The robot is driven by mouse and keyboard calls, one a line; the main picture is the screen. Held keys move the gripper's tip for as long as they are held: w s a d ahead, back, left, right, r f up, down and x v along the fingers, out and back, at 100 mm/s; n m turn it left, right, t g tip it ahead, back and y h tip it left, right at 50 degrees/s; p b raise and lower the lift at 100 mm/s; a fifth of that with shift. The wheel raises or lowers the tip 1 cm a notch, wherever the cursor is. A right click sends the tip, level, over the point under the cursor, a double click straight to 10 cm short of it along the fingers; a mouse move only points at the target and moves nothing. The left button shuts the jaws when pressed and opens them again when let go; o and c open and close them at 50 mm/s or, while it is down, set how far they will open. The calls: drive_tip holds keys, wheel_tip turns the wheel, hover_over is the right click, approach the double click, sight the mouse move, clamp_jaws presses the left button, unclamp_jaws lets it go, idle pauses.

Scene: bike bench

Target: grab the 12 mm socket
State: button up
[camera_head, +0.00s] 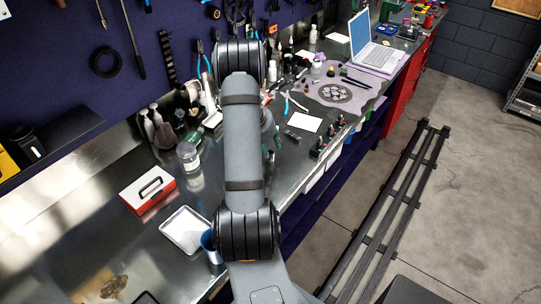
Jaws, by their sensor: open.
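A dark rack of small upright pieces (328,138), with red and green touches, stands near the bench's front edge, right of my arm. These pieces could be sockets, but they are too small to tell, and no size marking can be read. I cannot pick out the 12 mm socket. My arm rises through the middle of the view and covers part of the bench. My gripper cannot be made out; it seems hidden behind my arm.
The metal bench (100,235) holds a red and white box (147,190), a white tray (186,230), a clear jar (189,157), a white card (304,122), a gear-like disc (335,92) and a laptop (372,48). A dark rail frame (390,210) lies on the floor.

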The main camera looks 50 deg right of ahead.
drive_tip(key=shift+x, duration=1)
drive_tip(key=shift+r, duration=0.1)
clamp_jaws()
